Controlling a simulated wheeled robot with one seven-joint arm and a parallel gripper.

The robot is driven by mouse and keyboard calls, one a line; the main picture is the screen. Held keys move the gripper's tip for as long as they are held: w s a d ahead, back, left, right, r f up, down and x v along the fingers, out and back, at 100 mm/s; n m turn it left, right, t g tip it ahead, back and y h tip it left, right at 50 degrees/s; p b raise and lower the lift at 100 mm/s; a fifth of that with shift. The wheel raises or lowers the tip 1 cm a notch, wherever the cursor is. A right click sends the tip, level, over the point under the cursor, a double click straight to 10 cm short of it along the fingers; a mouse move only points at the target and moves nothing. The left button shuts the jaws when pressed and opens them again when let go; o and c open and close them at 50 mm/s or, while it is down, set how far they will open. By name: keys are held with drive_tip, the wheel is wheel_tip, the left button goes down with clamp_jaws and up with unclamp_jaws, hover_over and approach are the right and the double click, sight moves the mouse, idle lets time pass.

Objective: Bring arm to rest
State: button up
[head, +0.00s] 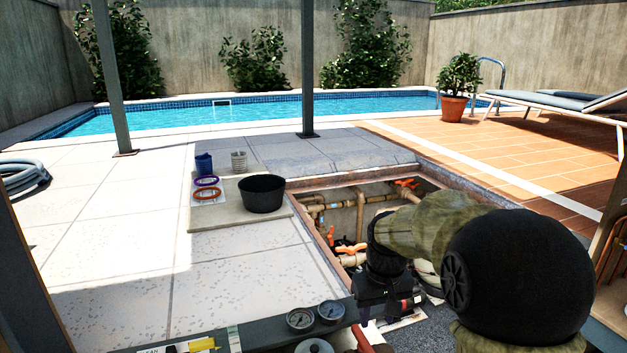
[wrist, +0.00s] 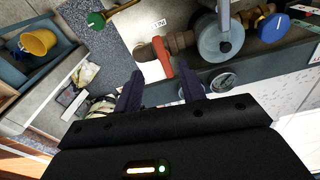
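My gripper (wrist: 160,78) shows in the wrist view with its two dark fingers spread apart and nothing between them. In the head view my gripper (head: 390,312) points down near the front edge of the pit, partly hidden by my own arm. My arm is bent and reaches forward at the right of the head view. Beyond the fingers in the wrist view are a red handle (wrist: 163,56) on a brown pipe and a grey round fitting (wrist: 220,40). I cannot tell the exact gap to them.
The open pit (head: 345,215) holds tan pipes and orange valves. A black bucket (head: 262,194) stands on a slab left of it. Gauges (head: 301,319) line the front ledge. The left paving (head: 110,230) is clear.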

drive_tip(key=s+f+m, duration=0.1)
drive_tip(key=s+f, duration=0.2)
drive_tip(key=s, duration=0.4)
drive_tip(key=s+d+f+m+t, duration=0.1)
drive_tip(key=s+f, duration=0.3)
drive_tip(key=s, duration=0.4)
drive_tip(key=shift+f+t, duration=0.25)
drive_tip(key=shift+t, duration=0.05)
